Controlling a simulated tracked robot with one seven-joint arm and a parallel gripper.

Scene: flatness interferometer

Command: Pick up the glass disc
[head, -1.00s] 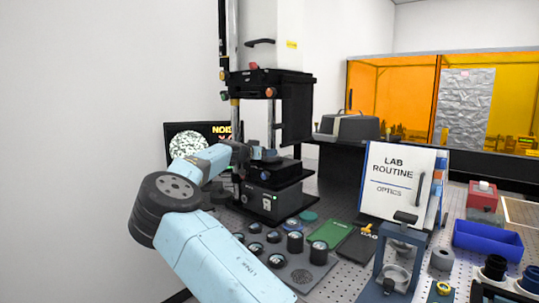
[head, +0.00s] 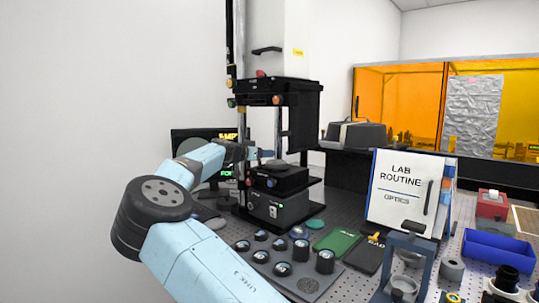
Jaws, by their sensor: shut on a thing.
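My gripper (head: 253,154) is at the end of my light blue arm, small and far off, in front of the interferometer's black column. It is shut on a thin thing, which I take to be the glass disc; the disc is too small and clear to make out its edges. The gripper is a little above and left of the round dark stage (head: 283,179) of the interferometer (head: 278,205). The top of the stage looks bare. My wrist hides part of the monitor behind it.
A grey mat (head: 322,270) with several black-rimmed round optics lies in front of the interferometer. Green (head: 338,241) and black booklets, a LAB ROUTINE sign (head: 398,192), a blue frame stand (head: 402,262) and a blue tray (head: 497,248) stand to the right.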

